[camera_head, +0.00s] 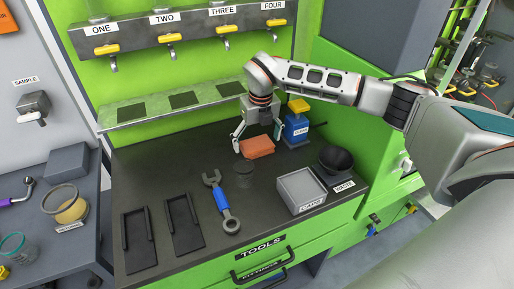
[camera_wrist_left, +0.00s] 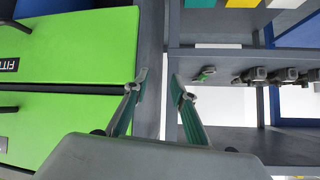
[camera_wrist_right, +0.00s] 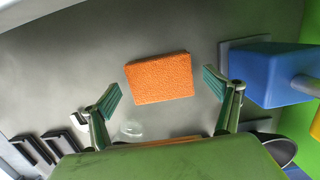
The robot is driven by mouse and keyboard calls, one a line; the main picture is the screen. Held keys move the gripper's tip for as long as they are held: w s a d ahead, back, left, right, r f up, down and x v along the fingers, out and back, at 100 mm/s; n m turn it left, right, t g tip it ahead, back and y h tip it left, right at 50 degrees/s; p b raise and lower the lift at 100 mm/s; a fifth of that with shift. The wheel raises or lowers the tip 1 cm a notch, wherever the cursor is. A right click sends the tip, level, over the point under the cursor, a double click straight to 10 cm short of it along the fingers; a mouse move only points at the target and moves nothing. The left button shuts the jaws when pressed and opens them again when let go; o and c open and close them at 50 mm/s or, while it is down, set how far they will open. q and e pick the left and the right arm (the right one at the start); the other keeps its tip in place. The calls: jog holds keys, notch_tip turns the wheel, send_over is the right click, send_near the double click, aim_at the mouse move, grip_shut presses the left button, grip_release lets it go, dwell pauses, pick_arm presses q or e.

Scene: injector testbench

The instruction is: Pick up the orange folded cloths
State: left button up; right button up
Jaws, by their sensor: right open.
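The orange folded cloth (camera_head: 257,147) lies flat on the dark bench top, left of the blue container. It also shows in the right wrist view (camera_wrist_right: 160,78), between and beyond the fingertips. My right gripper (camera_head: 255,145) is open and empty above the cloth, with its fingers to either side; the right wrist view shows the spread fingertips (camera_wrist_right: 162,88). My left gripper is outside the head view. In the left wrist view my left gripper (camera_wrist_left: 158,85) is open, with nothing between its fingers, near a green cabinet front.
The blue container (camera_head: 295,129) with a yellow top stands close right of the cloth. A clear glass (camera_head: 244,172), a blue-handled wrench (camera_head: 220,198), a grey caps box (camera_head: 301,190) and a black waste bowl (camera_head: 336,160) are nearby. A perforated shelf (camera_head: 150,108) runs behind.

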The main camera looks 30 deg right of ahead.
aim_at(257, 144)
jog(key=c, duration=1.2)
jog(key=shift+w+d+r, duration=0.1)
jog(key=shift+r, duration=0.35)
notch_tip(257, 144, up, 19)
jog(key=shift+r, duration=0.1)
jog(key=shift+o, duration=0.7)
